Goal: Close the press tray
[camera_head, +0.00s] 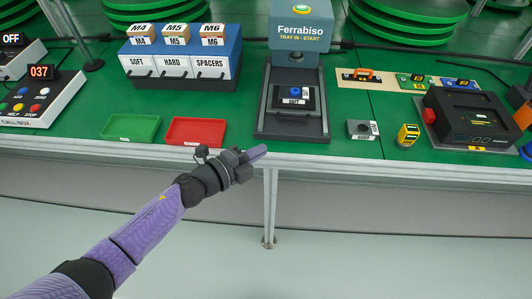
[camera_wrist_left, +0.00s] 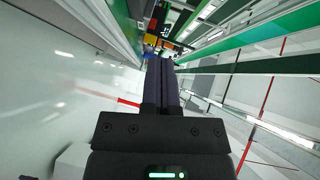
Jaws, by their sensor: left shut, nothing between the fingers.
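The press (camera_head: 297,32) is a blue-grey machine labelled "Ferrabiso, TRAY IN - START" at the back middle of the green table. Its dark tray (camera_head: 290,126) extends toward the table's front edge. A black fixture (camera_head: 307,103) with a blue part (camera_head: 295,91) sits in the tray area. My left gripper (camera_head: 259,152) is shut and empty, just in front of the table edge, left of and nearer than the tray. It also shows in the left wrist view (camera_wrist_left: 160,66), fingers together. My right gripper is not in view.
A green bin (camera_head: 131,128) and a red bin (camera_head: 196,131) lie left of the tray. A small grey block (camera_head: 362,130), a yellow device (camera_head: 408,135) and a black machine (camera_head: 470,115) stand to the right. A drawer cabinet (camera_head: 180,62) and a call box (camera_head: 42,98) stand left.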

